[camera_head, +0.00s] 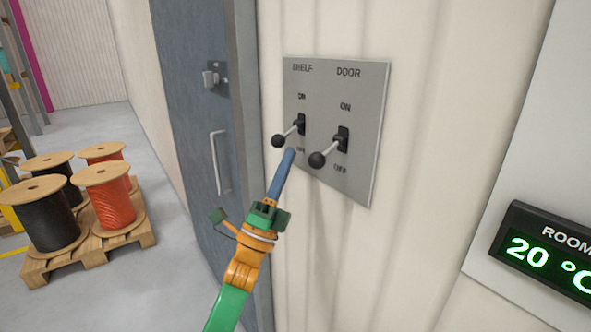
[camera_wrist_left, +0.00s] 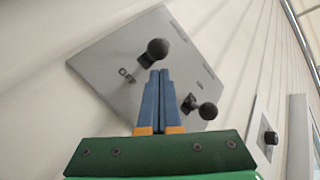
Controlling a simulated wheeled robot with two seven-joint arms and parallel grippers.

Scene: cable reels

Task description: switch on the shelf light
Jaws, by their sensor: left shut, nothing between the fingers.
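A grey switch panel (camera_head: 360,95) on the wall has two black-knobbed levers, labelled SHELF and DOOR, with ON above and OFF below. The shelf lever (camera_head: 278,141) and the door lever (camera_head: 317,159) both slant down toward OFF. My left gripper (camera_head: 291,151) is shut and empty, its blue fingertips just below and between the knobs in this view. In the left wrist view the fingers (camera_wrist_left: 160,72) point at the panel (camera_wrist_left: 105,65), close under one knob (camera_wrist_left: 158,47); the other knob (camera_wrist_left: 207,111) is to their right. Contact cannot be told. My right gripper is out of view.
A grey door (camera_head: 185,120) with a handle (camera_head: 219,163) stands left of the panel. A pallet (camera_head: 90,262) of cable reels is on the floor at left. A room temperature display (camera_head: 545,250) reading 20 °C is at lower right.

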